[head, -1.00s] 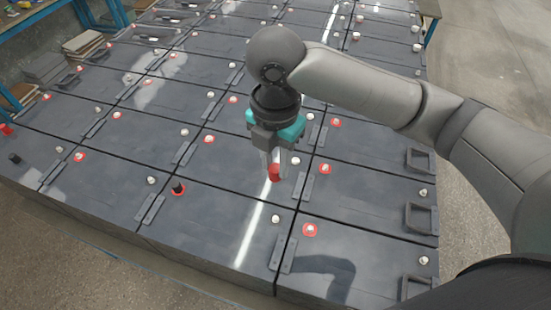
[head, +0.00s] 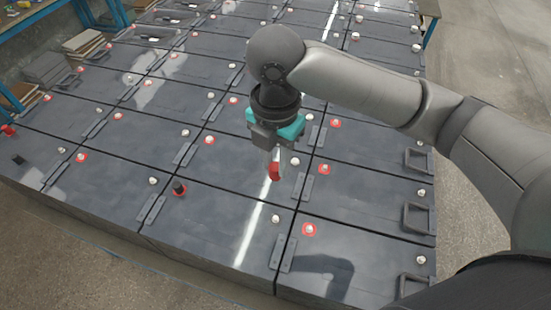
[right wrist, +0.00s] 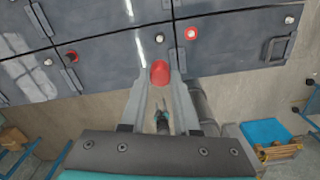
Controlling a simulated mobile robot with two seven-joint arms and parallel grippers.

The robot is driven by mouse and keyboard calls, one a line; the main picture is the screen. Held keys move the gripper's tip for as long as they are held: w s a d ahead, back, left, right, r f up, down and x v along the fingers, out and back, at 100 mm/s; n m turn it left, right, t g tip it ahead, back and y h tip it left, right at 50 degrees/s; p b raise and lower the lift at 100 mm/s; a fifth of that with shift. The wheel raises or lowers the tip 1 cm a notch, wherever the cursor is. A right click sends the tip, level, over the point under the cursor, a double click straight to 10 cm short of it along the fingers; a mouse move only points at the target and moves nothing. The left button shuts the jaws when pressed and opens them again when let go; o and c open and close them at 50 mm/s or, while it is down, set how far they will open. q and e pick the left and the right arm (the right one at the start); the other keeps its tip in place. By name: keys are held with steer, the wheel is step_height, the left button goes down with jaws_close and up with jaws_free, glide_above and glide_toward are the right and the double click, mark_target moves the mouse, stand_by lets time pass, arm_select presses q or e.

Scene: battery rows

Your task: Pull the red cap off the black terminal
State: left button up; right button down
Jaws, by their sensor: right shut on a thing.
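My right gripper (head: 274,164) is shut on a red cap (head: 274,173) and holds it in the air over the dark battery tops. In the right wrist view the red cap (right wrist: 160,72) sits between the two fingertips of the right gripper (right wrist: 160,78). A bare black terminal (head: 179,187) with a red ring at its base stands to the left of the gripper in the head view, apart from the cap. It also shows in the right wrist view (right wrist: 71,56), at the upper left. My left gripper is not in view.
Rows of dark batteries (head: 225,205) carry silver terminals, some with red rings, and raised handles (head: 418,218). Another black post (head: 17,159) and a red piece (head: 8,130) are at the far left. Bare floor lies right of the batteries.

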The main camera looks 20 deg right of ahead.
mark_target(275, 166)
steer(key=shift+r, duration=2.35)
